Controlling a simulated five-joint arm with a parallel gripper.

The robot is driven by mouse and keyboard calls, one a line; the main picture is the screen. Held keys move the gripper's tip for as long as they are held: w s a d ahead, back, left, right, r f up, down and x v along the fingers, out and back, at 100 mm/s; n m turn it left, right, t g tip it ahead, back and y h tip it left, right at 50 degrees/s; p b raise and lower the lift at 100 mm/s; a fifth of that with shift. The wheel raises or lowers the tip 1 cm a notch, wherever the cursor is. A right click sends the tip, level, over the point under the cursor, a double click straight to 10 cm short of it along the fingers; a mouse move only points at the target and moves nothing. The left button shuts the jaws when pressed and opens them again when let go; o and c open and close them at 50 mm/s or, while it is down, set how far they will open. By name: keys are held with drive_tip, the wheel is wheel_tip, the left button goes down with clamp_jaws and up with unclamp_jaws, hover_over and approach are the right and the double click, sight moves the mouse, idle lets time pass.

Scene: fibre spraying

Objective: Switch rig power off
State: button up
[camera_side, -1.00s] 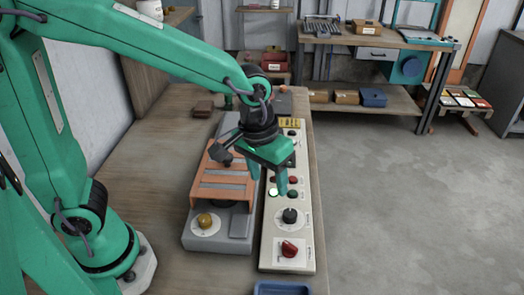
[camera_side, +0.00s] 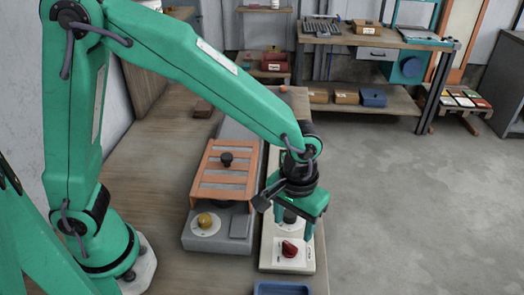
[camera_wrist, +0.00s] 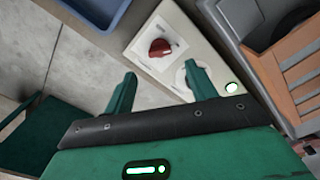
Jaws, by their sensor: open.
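The control panel (camera_side: 272,262) is a long cream box on the bench. A red rotary knob (camera_side: 290,249) sits at its near end on a white plate. It also shows in the wrist view (camera_wrist: 160,48), just past my fingertips. Behind it is a black knob (camera_side: 289,217), partly hidden by my gripper; in the wrist view one finger covers most of its white dial. My gripper (camera_side: 294,222) is open and empty, pointing down above the panel by the black knob, a little behind the red knob. A lit white button (camera_wrist: 232,87) shows in the wrist view.
A grey machine with an orange slatted cover (camera_side: 222,172) and a yellow knob (camera_side: 205,220) stands left of the panel. A blue tray (camera_side: 283,288) lies at the near bench edge. The wooden bench (camera_side: 150,180) is clear to the left. Open floor lies right.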

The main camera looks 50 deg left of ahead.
sight(289, 244)
drive_tip(key=shift+f, duration=3.35)
drive_tip(key=c, duration=1)
drive_tip(key=shift+n, duration=0.4)
drive_tip(key=n, duration=0.6)
drive_tip(key=shift+a, duration=0.1)
drive_tip(key=n, duration=0.3)
drive_tip(key=shift+s+n, duration=0.1)
drive_tip(key=shift+n, duration=0.2)
drive_tip(key=n, duration=0.3)
drive_tip(key=shift+n, duration=0.4)
